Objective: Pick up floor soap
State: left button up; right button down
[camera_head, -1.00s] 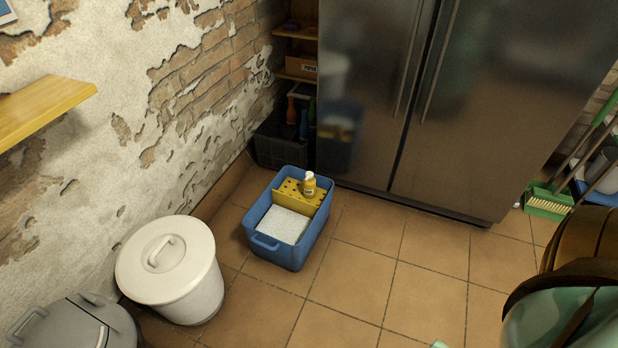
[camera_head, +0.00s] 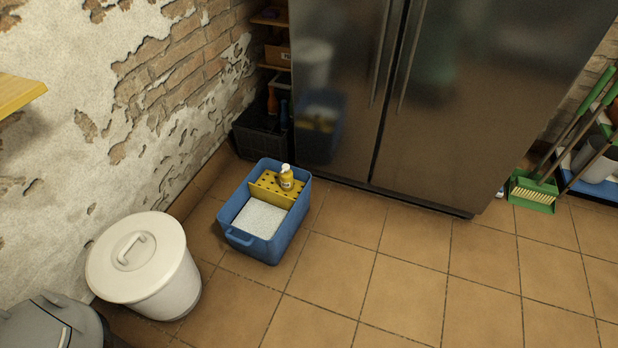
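A small yellow bottle with a white cap (camera_head: 286,178), which looks like the floor soap, stands upright at the back of a blue bucket (camera_head: 289,233) on the tiled floor. It is on or beside a yellow perforated insert (camera_head: 266,191); I cannot tell its exact footing. A white speckled surface (camera_head: 259,217) fills the front part of the bucket. Neither of my grippers shows in this view.
A white lidded bin (camera_head: 175,283) and a grey bin (camera_head: 58,322) stand left of the bucket. A steel fridge (camera_head: 440,120) and a black crate (camera_head: 262,135) are behind. A green broom (camera_head: 532,191) leans at right. The floor in front and right is clear.

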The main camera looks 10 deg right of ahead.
aim_at(287, 180)
jog(key=i+u, duration=0.25)
jog(key=i, duration=0.25)
jog(key=i+u, duration=0.3)
jog(key=i, duration=0.25)
